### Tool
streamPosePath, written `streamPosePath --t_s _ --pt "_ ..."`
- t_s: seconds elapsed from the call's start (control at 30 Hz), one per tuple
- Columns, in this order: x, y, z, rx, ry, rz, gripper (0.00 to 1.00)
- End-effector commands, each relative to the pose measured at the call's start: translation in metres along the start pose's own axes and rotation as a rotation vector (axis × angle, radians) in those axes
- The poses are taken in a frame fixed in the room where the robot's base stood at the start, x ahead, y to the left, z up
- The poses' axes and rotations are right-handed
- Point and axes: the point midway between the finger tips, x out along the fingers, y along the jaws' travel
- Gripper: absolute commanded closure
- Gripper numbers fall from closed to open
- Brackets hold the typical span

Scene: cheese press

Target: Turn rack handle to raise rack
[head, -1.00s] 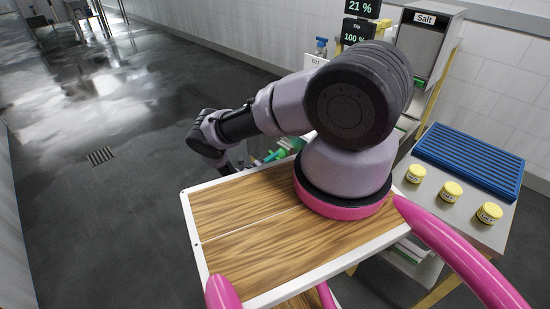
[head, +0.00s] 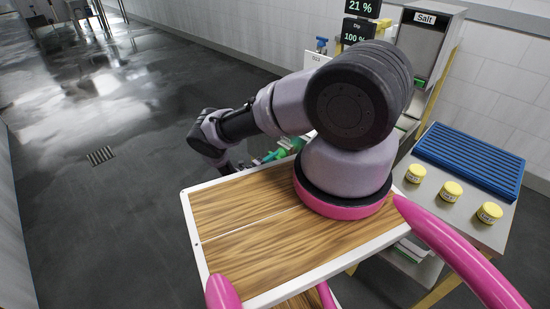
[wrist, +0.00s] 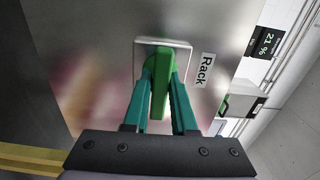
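The rack handle (wrist: 160,82) is a bright green lever on a pale square plate (wrist: 184,43), set on a grey panel. A "Rack" label (wrist: 204,70) is right of it in the wrist view. My gripper (wrist: 161,70) has its two teal fingers on either side of the lever. The fingertips close in against it near the plate and appear shut on it. The lever's lower end lies between the fingers. In the head view my gripper (head: 272,156) shows only as a small green patch past my arm; the handle cannot be made out clearly there.
A side table holds a blue slatted rack (head: 471,160) and yellow-lidded jars (head: 451,191). A salt dispenser (head: 428,45) and a display reading 21 % (head: 361,7) stand behind. The display also shows in the wrist view (wrist: 267,42). Open wet floor (head: 90,200) lies left.

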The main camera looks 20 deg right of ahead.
Motion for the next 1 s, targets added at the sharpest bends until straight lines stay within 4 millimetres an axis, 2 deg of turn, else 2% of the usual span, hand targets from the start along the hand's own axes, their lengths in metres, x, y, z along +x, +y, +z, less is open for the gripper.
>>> streamPosePath --t_s 0.03,0.07,0.37,0.47,0.57,0.83,1.0 --pt "-0.001 0.001 0.000 -0.001 -0.001 0.002 0.54" --pt "-0.001 0.001 0.000 -0.001 -0.001 0.002 0.47" --pt "-0.001 0.000 0.000 0.001 -0.001 0.000 0.47" --pt "-0.007 0.000 0.001 0.001 -0.002 0.000 0.47" --pt "-0.021 0.000 0.001 0.001 -0.004 0.000 0.47" --pt "-0.076 0.000 0.001 0.002 -0.005 0.000 0.47" --pt "-0.099 0.001 0.000 0.001 -0.002 0.000 0.47"
